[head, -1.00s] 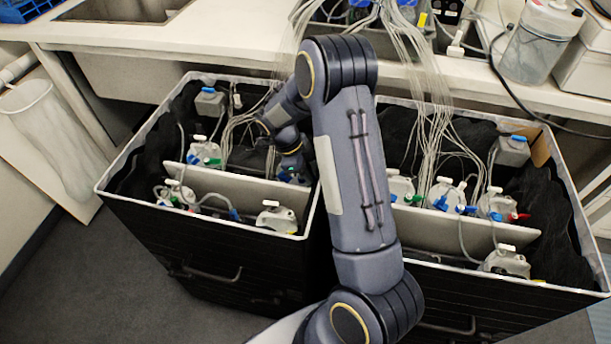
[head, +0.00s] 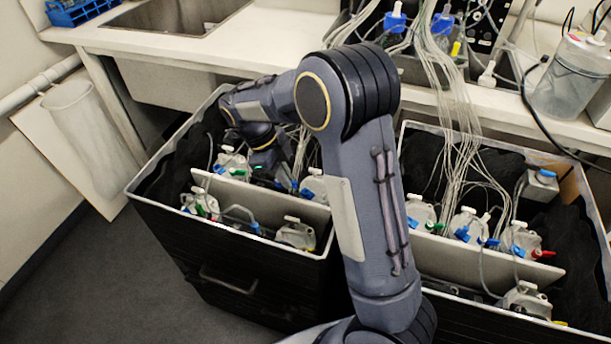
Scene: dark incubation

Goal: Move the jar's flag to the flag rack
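Several white-lidded jars stand in the left black bin, among them a back jar (head: 232,160), a front-left jar (head: 201,203) and a front jar (head: 296,234). They carry small blue, green or yellow pieces; I cannot tell which is the flag. My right gripper (head: 270,168) points down into the left bin, just right of the back jar and behind the white divider. Its fingers are small and dark, so I cannot see whether they hold anything. A blue rack (head: 80,12) sits on the bench at upper left; I cannot tell if it is the flag rack. My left gripper is not in view.
A white divider (head: 262,198) crosses the left bin. The right bin (head: 432,131) holds more jars. Bundled tubes (head: 458,130) hang from the bench into the bins. A sink (head: 185,14) and a clear container (head: 570,80) are on the bench.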

